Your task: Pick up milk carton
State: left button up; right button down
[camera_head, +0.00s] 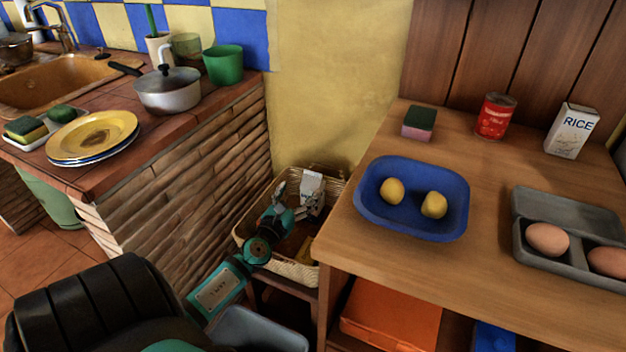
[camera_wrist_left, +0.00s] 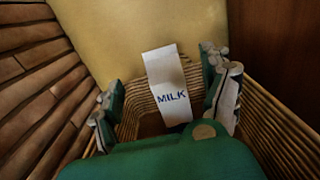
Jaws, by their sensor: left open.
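The white milk carton (camera_wrist_left: 166,82) with blue "MILK" lettering stands in a wicker basket (camera_head: 327,185) between the brick counter and the wooden table. In the head view only the upper part of the carton (camera_head: 312,182) shows. My left gripper (camera_head: 298,198) reaches into the basket and is open. In the left wrist view its fingers (camera_wrist_left: 165,100) are spread on both sides of the carton, which stands a little beyond the palm. I see no finger clearly touching it. The carton's base is hidden. My right gripper is not in view.
The wooden table (camera_head: 341,235) edges close to the basket's right side and holds a blue tray (camera_head: 376,214) with two lemons. The brick counter (camera_head: 190,165) stands on the left. A grey bin (camera_head: 262,332) is below the arm. The wicker walls leave little side room.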

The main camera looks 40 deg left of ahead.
aim_at(312, 175)
pick_arm(q)
jog(key=x, duration=0.4)
jog(key=b+x, duration=0.1)
jog(key=x, duration=0.3)
jog(key=shift+w+f, duration=0.15)
jog(key=shift+w, duration=0.1)
jog(key=shift+w+a, duration=0.15)
jog(key=shift+w, duration=0.15)
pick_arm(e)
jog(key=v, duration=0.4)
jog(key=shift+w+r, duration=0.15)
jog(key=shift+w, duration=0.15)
pick_arm(q)
jog(key=shift+c, duration=0.2)
jog(key=c, duration=1.6)
grip_shut()
